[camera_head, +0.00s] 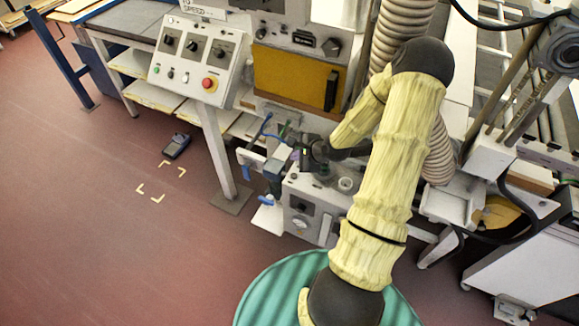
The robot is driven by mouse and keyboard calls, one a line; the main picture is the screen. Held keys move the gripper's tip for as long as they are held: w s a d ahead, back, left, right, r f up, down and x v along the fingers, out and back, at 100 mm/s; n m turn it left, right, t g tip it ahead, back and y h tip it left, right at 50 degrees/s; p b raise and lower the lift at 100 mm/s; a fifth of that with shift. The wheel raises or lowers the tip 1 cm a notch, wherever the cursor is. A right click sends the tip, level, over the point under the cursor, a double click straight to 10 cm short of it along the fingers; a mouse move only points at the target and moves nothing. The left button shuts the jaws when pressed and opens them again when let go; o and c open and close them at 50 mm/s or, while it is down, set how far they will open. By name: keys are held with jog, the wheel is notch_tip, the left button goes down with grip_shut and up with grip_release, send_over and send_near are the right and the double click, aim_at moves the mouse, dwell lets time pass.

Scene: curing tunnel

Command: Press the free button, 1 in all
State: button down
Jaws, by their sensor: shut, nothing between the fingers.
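No button in view can be read as the free one; labels are too small. A tilted control panel (202,58) at the upper left carries dark knobs, a red mushroom button (208,84), a green button (171,74) and other small pale buttons. A low grey box (322,206) at the centre has a round pale-ringed fitting (345,183) on top and a dial on its front. My gripper (303,158) is shut and empty, small and dark, above the box's left back part. It stands apart from the control panel. My wrist partly hides the box's top.
Blue-handled fittings (266,200) stick out left of the box. A yellow-door machine (292,78) stands behind, with a ribbed hose (400,30) beside it. A panel post (216,150) stands left. The red floor at left is mostly clear, with a dark device (176,146).

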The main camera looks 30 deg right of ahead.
jog(key=shift+w+d+f+m+t, duration=0.15)
jog(key=shift+w+d+m+t, duration=0.3)
jog(key=shift+w+m, duration=0.35)
jog(key=shift+s, duration=0.2)
jog(key=b, duration=0.7)
send_over(296, 177)
notch_tip(296, 177, down, 7)
jog(key=shift+r, duration=0.1)
jog(key=shift+d+f+b, duration=0.1)
jog(key=shift+f+b, duration=0.3)
jog(key=shift+f, duration=0.6)
jog(key=shift+s, duration=0.1)
dwell(0.4)
jog(key=shift+f, duration=0.4)
